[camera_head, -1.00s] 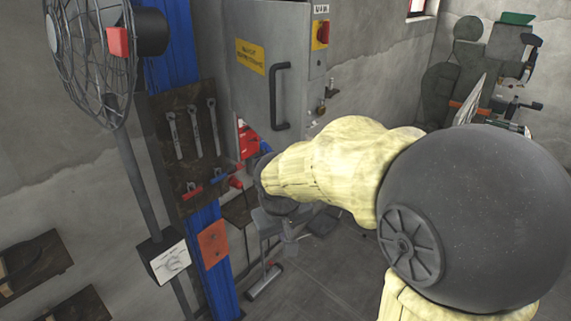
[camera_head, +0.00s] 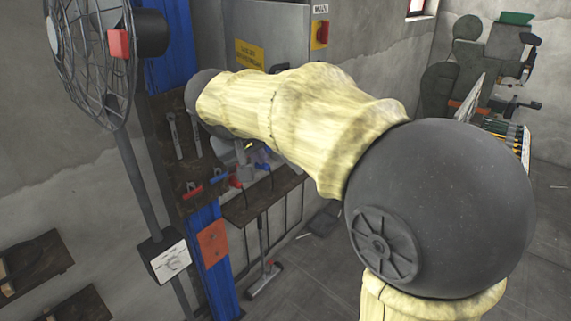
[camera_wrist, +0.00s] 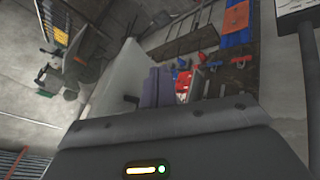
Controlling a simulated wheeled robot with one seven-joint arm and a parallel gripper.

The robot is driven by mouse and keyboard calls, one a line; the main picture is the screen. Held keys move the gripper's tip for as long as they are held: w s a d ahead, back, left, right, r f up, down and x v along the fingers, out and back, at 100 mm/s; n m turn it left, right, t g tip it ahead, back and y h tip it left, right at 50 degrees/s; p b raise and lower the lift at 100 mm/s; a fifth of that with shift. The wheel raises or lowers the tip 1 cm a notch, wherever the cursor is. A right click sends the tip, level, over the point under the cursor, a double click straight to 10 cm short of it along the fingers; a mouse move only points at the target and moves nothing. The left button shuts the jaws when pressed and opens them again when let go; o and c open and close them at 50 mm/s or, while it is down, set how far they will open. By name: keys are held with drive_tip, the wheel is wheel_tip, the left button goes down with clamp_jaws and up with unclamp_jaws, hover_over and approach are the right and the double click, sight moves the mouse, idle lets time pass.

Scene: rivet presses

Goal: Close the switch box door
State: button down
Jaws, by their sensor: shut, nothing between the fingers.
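The grey switch box (camera_head: 290,38) is on the wall at top centre of the head view, with a yellow label (camera_head: 250,55) on its front and a red and yellow switch at its right side. In the wrist view, my gripper (camera_wrist: 157,86) is shut and empty. A pale grey panel (camera_wrist: 122,80), probably the door, is just left of the fingers; contact is unclear.
A standing fan (camera_head: 90,60) is at the left, near my wrist. A dark tool board (camera_head: 175,150) with wrenches hangs behind my wrist. A blue post (camera_head: 213,265) runs below it. Floor at lower centre has some free room.

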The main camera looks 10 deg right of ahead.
drive_tip(key=w+d+f+p, duration=0.5)
drive_tip(key=d+f, duration=0.1)
drive_tip(key=f, duration=0.1)
drive_tip(key=shift+w+d, duration=0.2)
drive_tip(key=shift+d, duration=0.2)
drive_tip(key=shift+d, duration=0.15)
